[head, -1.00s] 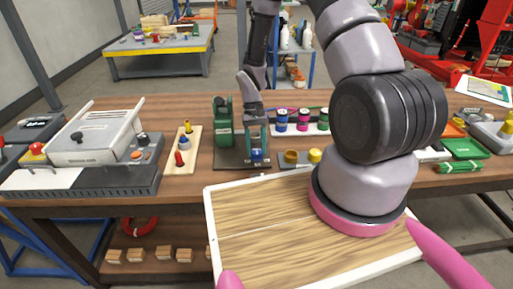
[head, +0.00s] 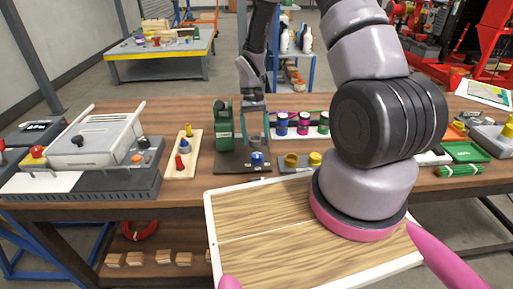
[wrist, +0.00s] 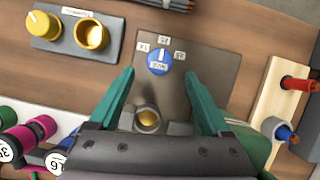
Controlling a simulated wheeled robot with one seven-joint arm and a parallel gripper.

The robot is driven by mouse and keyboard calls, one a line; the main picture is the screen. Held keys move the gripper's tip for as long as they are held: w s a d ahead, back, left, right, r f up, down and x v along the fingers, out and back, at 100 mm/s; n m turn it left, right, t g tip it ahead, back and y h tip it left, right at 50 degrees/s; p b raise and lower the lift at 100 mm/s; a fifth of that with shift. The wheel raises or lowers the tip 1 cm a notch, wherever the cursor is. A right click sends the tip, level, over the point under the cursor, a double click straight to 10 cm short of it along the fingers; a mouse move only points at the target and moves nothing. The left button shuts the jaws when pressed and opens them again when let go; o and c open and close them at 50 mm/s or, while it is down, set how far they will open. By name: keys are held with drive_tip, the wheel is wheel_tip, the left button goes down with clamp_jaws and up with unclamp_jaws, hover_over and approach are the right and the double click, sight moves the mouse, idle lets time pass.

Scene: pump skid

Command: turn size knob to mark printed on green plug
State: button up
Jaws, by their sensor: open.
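The blue size knob (head: 257,158) sits on a dark plate (head: 233,167). In the wrist view the knob (wrist: 158,61) has a white pointer line toward the middle of three small labels, too blurred to read surely. My gripper (head: 254,138) is open and empty above the plate. In the wrist view its green fingertips (wrist: 160,74) lie either side of the knob, apart from it. A green plug (head: 323,121) stands on a white rack beside magenta and blue ones; its printed mark is unreadable, and only its edge (wrist: 7,115) shows in the wrist view.
A grey cup (wrist: 147,120) stands on the plate near the knob. A green block (head: 223,128) stands at the plate's left. A yellow knob and cup (head: 292,160) are to the right. A board with red, blue and yellow pegs (head: 183,155) is at left.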

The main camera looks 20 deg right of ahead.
drive_tip(key=v, duration=0.5)
